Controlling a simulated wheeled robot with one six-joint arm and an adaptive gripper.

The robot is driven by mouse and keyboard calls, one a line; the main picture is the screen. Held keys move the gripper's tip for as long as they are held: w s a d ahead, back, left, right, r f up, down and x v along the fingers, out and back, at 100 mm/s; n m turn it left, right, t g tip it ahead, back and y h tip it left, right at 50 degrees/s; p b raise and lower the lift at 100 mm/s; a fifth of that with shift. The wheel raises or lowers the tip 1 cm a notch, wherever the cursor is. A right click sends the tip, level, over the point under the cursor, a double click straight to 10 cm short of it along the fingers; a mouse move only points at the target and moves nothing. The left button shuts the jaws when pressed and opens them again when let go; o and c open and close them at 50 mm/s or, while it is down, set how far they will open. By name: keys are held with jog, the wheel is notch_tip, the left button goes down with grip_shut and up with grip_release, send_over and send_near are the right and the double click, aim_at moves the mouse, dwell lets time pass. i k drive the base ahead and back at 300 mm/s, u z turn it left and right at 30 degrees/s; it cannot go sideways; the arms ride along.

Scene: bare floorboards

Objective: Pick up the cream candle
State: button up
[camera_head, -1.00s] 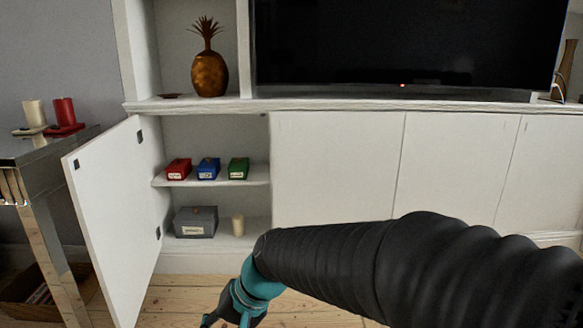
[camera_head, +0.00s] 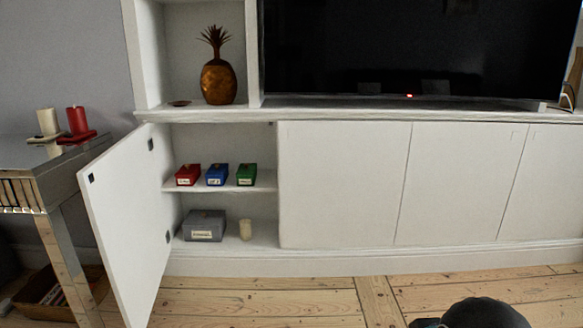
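Another cream candle (camera_head: 47,122) stands on the side table at the left, beside a red candle (camera_head: 77,120). My gripper is out of view; only a dark part of my arm shows at the bottom right edge.
The cabinet door (camera_head: 130,225) stands open to the left. Red, blue (camera_head: 217,174) and green boxes sit on the shelf above. The floorboards (camera_head: 280,300) in front are clear.

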aim_at(245, 225)
jog(key=u, duration=0.9)
jog(key=k, duration=0.15)
jog(key=u, duration=0.25)
jog(key=i, duration=0.75)
jog(key=z, duration=1.1)
jog(key=i, duration=0.95)
jog(key=z, duration=0.4)
